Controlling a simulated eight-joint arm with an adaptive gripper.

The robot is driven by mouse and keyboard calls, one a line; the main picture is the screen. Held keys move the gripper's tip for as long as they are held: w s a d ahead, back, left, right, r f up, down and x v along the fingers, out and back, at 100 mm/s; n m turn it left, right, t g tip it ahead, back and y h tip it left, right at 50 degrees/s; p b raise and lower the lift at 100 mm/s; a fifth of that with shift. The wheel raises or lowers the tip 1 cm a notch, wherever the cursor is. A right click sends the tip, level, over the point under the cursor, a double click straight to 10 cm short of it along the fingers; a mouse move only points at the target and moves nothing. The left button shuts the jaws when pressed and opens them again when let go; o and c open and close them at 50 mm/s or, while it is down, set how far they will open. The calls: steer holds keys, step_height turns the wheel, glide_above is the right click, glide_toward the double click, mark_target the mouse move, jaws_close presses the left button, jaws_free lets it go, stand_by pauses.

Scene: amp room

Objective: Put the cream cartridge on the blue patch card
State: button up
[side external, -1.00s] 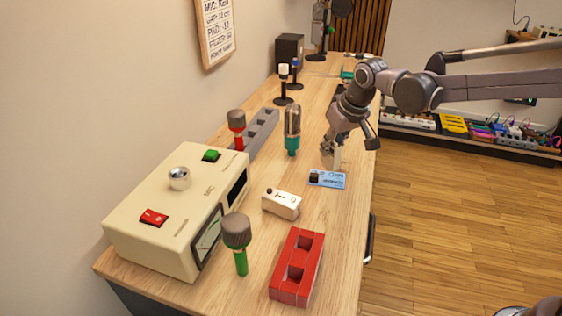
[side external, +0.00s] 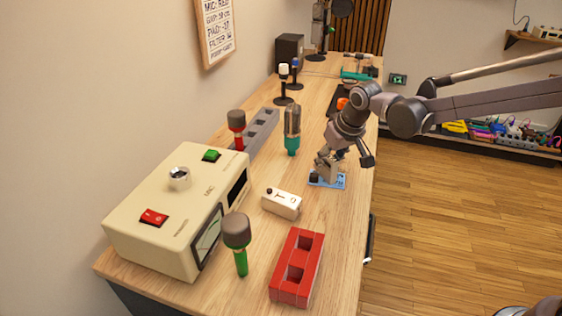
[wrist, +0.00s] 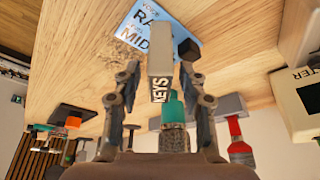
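The cream cartridge (wrist: 159,62) is a pale upright block with KEYS on its near end. It stands over the blue patch card (wrist: 148,22) and appears to rest on it. In the side view the card (side external: 341,184) lies near the table's right edge, partly hidden by my gripper (side external: 331,165). In the wrist view my gripper (wrist: 160,78) has one finger on each side of the cartridge, with a visible gap on both sides, so it looks open around it. The cartridge's foot is partly hidden.
A small black block (wrist: 188,48) sits at the card's edge. A cream pedal box (side external: 281,203), teal microphone (side external: 292,131), red block holder (side external: 297,267), green-handled microphone (side external: 238,243) and cream amp unit (side external: 177,210) stand nearby. The grey holder (side external: 262,131) is farther back.

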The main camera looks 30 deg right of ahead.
steer(key=shift+r, duration=0.1)
steer(key=v, duration=1.2)
steer(key=s+d+f+t, duration=0.1)
steer(key=s+d+f, duration=0.2)
steer(key=s, duration=0.6)
steer(key=s+d+f+t, duration=0.1)
steer(key=s+d+f, duration=0.2)
steer(key=s, duration=0.6)
steer(key=shift+s+d+f+t, duration=0.3)
steer(key=shift+s+d+f, duration=0.1)
steer(key=shift+d, duration=0.15)
